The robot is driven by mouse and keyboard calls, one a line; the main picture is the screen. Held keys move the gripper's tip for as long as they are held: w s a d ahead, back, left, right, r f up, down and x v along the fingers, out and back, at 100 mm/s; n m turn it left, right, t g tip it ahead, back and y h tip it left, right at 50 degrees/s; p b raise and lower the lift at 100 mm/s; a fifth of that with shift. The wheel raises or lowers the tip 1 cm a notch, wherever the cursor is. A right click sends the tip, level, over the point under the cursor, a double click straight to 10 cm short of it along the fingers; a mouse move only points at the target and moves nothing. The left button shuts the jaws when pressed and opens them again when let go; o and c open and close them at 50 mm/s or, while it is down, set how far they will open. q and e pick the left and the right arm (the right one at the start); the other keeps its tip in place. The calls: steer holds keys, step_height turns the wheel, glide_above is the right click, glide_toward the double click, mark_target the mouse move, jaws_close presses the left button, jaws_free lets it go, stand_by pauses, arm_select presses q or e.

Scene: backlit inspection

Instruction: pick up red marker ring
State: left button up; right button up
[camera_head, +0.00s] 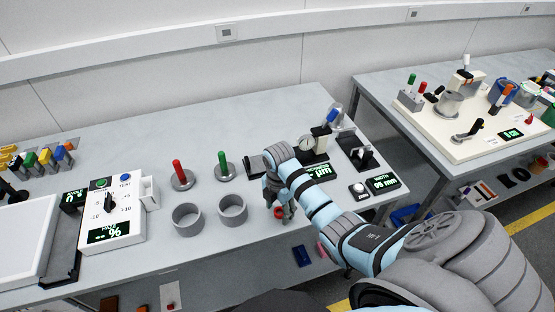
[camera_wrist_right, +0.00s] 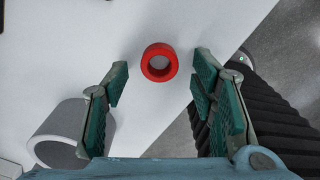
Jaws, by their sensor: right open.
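The red marker ring (camera_wrist_right: 147,66) lies on the grey table near its front edge. In the right wrist view it sits just beyond and between the open fingers of my right gripper (camera_wrist_right: 158,88), and nothing is gripped. In the head view the ring (camera_head: 280,212) shows partly, below the fingertips of my right gripper (camera_head: 281,208), which points down over the table. My left gripper does not show in either view.
Two grey cups (camera_head: 233,209) stand left of my right gripper; one is close to the left finger in the wrist view (camera_wrist_right: 70,135). Red (camera_head: 179,172) and green (camera_head: 223,164) posts stand behind them. A control box (camera_head: 115,215) is further left. The table's front edge is close.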

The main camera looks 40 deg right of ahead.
steer(key=shift+f, duration=0.45)
steer(key=shift+c, duration=0.2)
steer(key=c, duration=0.8)
steer(key=shift+r, duration=0.15)
steer(key=shift+c, duration=0.2)
